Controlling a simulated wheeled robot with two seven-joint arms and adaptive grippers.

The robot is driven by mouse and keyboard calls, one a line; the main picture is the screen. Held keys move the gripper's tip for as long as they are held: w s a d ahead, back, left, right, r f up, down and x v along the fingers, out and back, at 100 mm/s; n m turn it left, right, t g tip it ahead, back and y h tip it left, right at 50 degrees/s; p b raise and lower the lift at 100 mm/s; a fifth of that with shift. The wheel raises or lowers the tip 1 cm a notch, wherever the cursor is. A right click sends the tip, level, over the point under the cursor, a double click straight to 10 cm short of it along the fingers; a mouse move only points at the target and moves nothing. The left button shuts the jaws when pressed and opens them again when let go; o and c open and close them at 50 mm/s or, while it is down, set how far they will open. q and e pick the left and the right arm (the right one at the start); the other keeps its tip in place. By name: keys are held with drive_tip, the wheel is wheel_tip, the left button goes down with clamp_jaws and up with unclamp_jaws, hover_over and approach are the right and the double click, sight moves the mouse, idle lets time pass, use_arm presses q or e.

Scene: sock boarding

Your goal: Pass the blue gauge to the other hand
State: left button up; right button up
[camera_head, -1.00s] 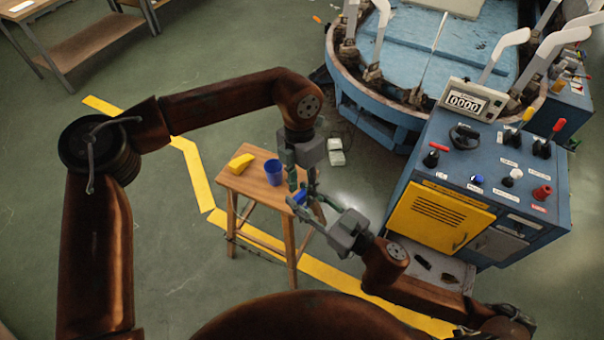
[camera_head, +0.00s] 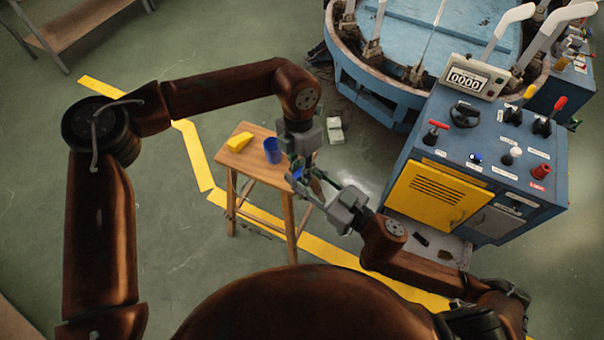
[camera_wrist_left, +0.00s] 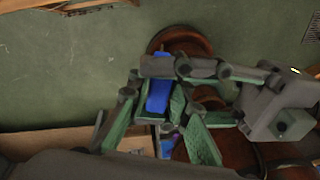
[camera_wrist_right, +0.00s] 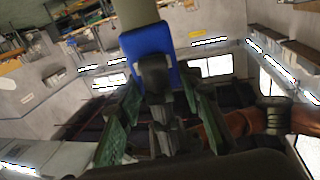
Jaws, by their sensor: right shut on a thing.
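The blue gauge (camera_head: 297,173) is between my two grippers in the head view and is mostly covered there. My right gripper (camera_head: 308,178) comes in from the lower right and is shut on the gauge. The gauge shows as a blue block in the right wrist view (camera_wrist_right: 146,42). My left gripper (camera_head: 300,170) points down from above, close to the right fingers. In the left wrist view its green-padded fingers stand apart, with the gauge (camera_wrist_left: 158,97) between them and the right gripper's fingers crossing there. Contact of the left fingers with the gauge cannot be told.
A blue control cabinet (camera_head: 420,150) stands to the right, and a round blue machine (camera_head: 360,90) behind.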

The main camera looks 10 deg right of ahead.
drive_tip(key=o, duration=1.3)
